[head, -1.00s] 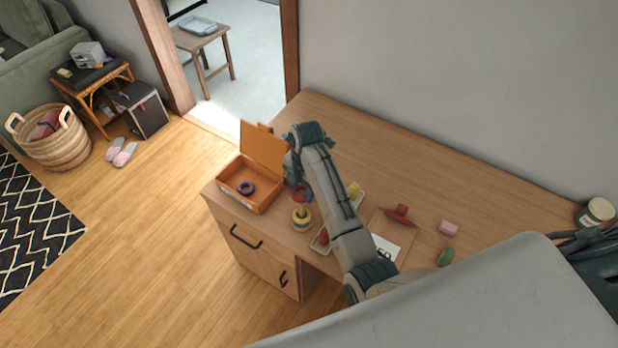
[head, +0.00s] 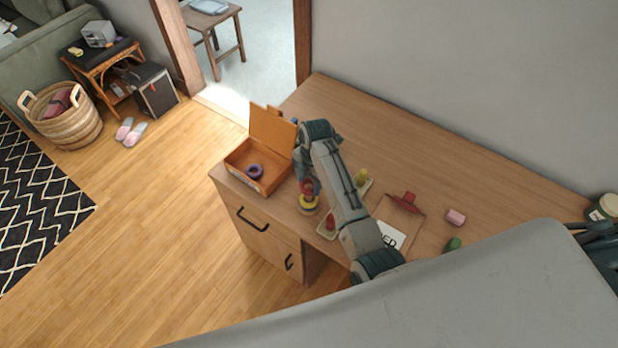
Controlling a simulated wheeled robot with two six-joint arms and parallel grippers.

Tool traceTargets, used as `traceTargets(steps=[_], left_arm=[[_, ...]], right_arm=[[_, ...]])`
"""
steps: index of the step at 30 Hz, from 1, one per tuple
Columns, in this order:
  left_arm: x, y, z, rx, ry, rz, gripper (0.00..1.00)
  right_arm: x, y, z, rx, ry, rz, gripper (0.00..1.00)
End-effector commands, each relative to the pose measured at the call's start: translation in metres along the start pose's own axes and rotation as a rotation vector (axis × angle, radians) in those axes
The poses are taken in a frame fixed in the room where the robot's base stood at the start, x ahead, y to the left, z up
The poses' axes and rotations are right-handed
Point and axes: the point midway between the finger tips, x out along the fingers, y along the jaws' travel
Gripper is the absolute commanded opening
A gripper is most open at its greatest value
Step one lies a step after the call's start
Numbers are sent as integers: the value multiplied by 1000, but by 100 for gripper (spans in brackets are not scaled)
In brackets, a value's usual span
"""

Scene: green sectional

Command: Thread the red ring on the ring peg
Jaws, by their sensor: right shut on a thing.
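The red ring (head: 307,187) is in my right gripper (head: 306,180), at the top of the ring peg over the left front part of the desk. The ring peg (head: 309,204) stands upright with a yellow ring low on it; the red ring and gripper cover its upper part. The red ring overlaps the peg's top in the picture, above the yellow ring; I cannot tell whether it is around the post. My right gripper is shut on the red ring, with its fingertips mostly hidden by my arm. My left gripper is not in view.
An open orange box (head: 259,166) with a purple ring (head: 254,171) inside stands left of the peg. A tray (head: 328,229) with red and yellow pieces is right of it. A clipboard (head: 392,237), a pink block (head: 455,217) and a green piece (head: 453,244) lie farther right.

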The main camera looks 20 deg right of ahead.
Motion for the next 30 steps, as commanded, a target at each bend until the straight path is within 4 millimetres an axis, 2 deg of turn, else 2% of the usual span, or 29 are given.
traceTargets(steps=[12, 30], left_arm=[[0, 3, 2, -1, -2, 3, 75], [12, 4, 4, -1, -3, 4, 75]], right_arm=[[21, 0, 3, 0, 0, -1, 29], [51, 0, 6, 0, 0, 0, 29]])
